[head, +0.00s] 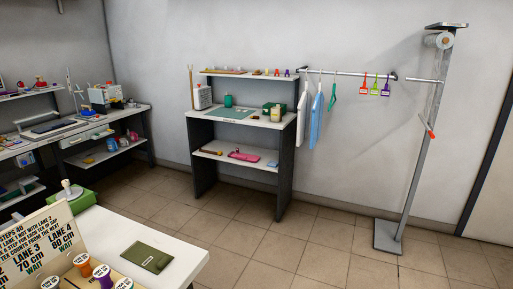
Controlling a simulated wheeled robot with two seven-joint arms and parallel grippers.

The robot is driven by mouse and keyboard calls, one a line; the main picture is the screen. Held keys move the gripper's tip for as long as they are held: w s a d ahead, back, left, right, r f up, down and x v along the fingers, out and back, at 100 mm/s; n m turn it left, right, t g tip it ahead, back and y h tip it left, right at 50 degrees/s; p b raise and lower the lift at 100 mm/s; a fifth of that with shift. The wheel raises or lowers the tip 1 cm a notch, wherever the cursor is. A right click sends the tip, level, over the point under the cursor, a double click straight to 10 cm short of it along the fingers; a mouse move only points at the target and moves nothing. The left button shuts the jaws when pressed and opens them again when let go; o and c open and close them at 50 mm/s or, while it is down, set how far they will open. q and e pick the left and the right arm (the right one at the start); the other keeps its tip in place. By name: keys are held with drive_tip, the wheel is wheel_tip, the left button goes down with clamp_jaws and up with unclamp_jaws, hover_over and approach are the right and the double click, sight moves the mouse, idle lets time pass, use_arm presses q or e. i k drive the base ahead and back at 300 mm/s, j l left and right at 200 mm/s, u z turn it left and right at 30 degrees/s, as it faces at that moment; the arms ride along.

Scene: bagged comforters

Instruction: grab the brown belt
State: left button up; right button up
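I cannot clearly make out a brown belt in the head view. A small brown-orange item (211,152) lies at the left of the lower shelf of the workbench by the back wall; it is too small to tell whether it is a belt. Brownish flat items also lie on the bench's top shelf, too small to identify. Neither of my grippers shows in this view.
The workbench (238,118) stands against the back wall, with a garment rail (345,73) and a metal stand (416,150) to its right. A white table (185,250) with a printed board is at near left. Tiled floor (320,245) is open ahead.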

sight(220, 153)
drive_tip(key=i+l+z, duration=0.3)
drive_tip(key=i, duration=0.65)
drive_tip(key=i+z, duration=0.3)
drive_tip(key=i, duration=0.6)
drive_tip(key=i+l+u, duration=0.1)
drive_tip(key=i+u, duration=0.35)
drive_tip(key=i+l+u, duration=0.4)
drive_tip(key=i, duration=0.25)
drive_tip(key=i+l+u, duration=0.85)
drive_tip(key=l, duration=0.25)
drive_tip(key=i+j+z, duration=0.15)
drive_tip(key=z, duration=0.25)
drive_tip(key=i+j+z, duration=0.1)
drive_tip(key=j+z, duration=0.15)
drive_tip(key=z, duration=0.2)
drive_tip(key=j+z, duration=0.25)
drive_tip(key=z, duration=0.15)
